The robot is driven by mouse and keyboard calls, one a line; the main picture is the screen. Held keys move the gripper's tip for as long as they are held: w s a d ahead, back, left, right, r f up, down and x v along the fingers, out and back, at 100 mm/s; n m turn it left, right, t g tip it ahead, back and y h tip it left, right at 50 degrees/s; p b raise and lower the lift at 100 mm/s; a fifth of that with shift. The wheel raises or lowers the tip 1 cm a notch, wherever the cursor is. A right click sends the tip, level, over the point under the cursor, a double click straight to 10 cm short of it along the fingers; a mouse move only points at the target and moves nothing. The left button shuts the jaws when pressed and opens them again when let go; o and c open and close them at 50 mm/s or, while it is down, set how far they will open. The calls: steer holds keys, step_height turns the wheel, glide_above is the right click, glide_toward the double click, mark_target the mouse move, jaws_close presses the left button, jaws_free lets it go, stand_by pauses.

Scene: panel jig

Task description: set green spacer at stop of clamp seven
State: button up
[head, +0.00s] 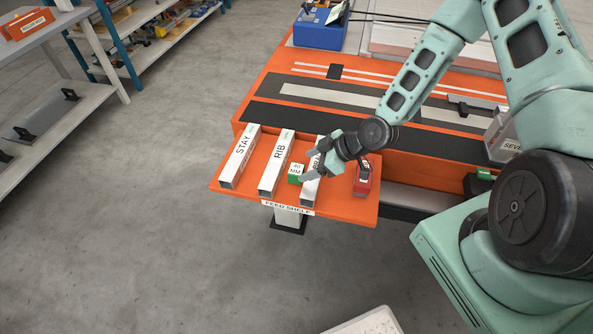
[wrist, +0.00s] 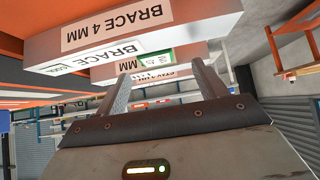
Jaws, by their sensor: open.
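The green spacer (head: 295,174), a small block with a white "40 MM" label, sits on the orange feed shelf between the RIB and BRACE bars. My gripper (head: 312,163) is open over the BRACE bar, its fingers directed left at the spacer. In the wrist view the two fingers (wrist: 162,80) are apart, with a green-edged, white-labelled block (wrist: 140,66) beyond or between their tips; I cannot tell whether they straddle it. Clamp seven (head: 498,128), grey with a "SEVEN" label, stands at the right of the orange bench, partly hidden by my arm. Its stop cannot be made out.
The STAY bar (head: 240,157), RIB bar (head: 276,165) and BRACE bar (head: 310,190) lie on the feed shelf (head: 225,190). A red block (head: 362,182) stands right of my gripper. A blue box (head: 319,34) is at the back. A small green piece (head: 484,175) shows below clamp seven.

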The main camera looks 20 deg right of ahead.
mark_target(296, 169)
steer(key=shift+w+p+x, duration=0.2)
steer(key=shift+p+x, duration=0.95)
steer(key=shift+x, duration=2)
steer(key=shift+d, duration=0.15)
steer(key=c, duration=1.2)
steer(key=shift+r, duration=0.1)
steer(key=shift+r+b, duration=1.15)
steer(key=shift+r, duration=3.8)
steer(key=w+d+m+t+h, duration=0.1)
steer(key=d+m+h, duration=0.1)
steer(key=d+m, duration=0.1)
steer(key=w+d+m+t+h, duration=0.1)
steer(key=d+m+h, duration=0.1)
steer(key=d+m, duration=0.2)
steer(key=w+d+r+m+t+h, duration=0.1)
steer(key=d+m+h, duration=0.2)
steer(key=d, duration=0.2)
steer(key=shift+w+d+m+t, duration=0.15)
steer(key=shift+d+m+t, duration=0.05)
steer(key=shift+m+t, duration=0.2)
